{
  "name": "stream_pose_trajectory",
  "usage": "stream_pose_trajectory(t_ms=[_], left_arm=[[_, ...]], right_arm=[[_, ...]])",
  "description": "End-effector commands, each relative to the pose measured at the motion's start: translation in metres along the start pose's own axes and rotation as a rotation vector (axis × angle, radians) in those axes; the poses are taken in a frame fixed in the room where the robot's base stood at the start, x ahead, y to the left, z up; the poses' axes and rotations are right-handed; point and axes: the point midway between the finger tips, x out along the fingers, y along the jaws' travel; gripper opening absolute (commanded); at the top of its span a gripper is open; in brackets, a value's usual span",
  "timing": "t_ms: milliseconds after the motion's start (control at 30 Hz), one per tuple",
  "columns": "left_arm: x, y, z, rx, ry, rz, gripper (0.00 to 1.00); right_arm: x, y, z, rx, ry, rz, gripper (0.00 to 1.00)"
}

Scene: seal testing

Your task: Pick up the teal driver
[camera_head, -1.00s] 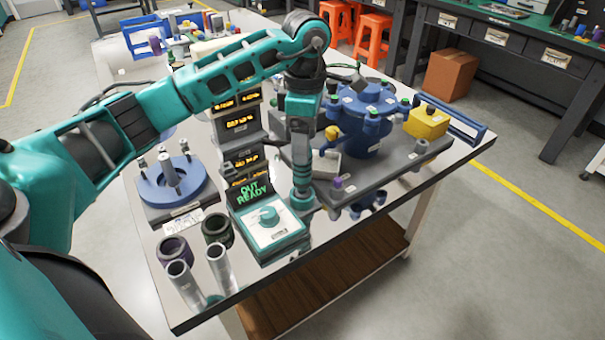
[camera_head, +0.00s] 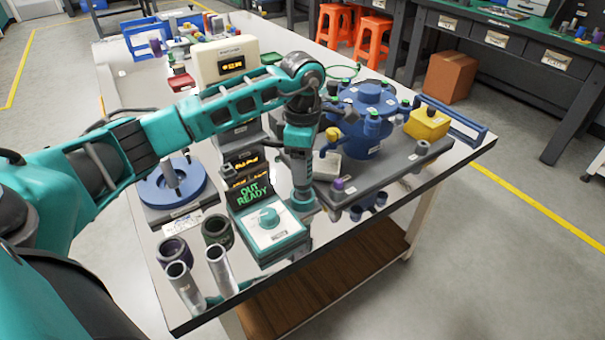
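A teal piece, which I take to be the teal driver (camera_head: 303,203), shows only as a low round part on the table just right of the teal control box. The rest of it is hidden behind my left gripper (camera_head: 301,192). The gripper points straight down, and its fingers are right at this piece, around or in front of it; I cannot tell which. The gap between the fingers is too small to see. My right gripper is not in view.
The teal control box (camera_head: 268,228) reads "OUT READY" and stands close left of the gripper. A grey plate (camera_head: 395,170) with a blue flanged vessel (camera_head: 366,138) lies close right. Metal tubes (camera_head: 222,270) and dark rings (camera_head: 217,232) stand at the front left.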

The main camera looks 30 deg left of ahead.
Motion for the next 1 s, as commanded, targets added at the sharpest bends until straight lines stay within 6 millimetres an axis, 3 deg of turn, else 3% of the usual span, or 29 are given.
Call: stream_pose_trajectory(t_ms=[67,500,833,1000], left_arm=[[0.000,0.000,0.000,0.000,0.000,0.000,0.48],[0.000,0.000,0.000,0.000,0.000,0.000,0.06],[-0.005,0.001,0.001,0.000,-0.002,0.003,0.05],[-0.020,0.002,0.001,0.000,-0.003,0.006,0.05]], right_arm=[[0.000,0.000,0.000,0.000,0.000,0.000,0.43],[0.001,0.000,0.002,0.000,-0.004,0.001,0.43],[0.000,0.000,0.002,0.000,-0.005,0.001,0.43],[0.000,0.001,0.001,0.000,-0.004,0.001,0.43]])
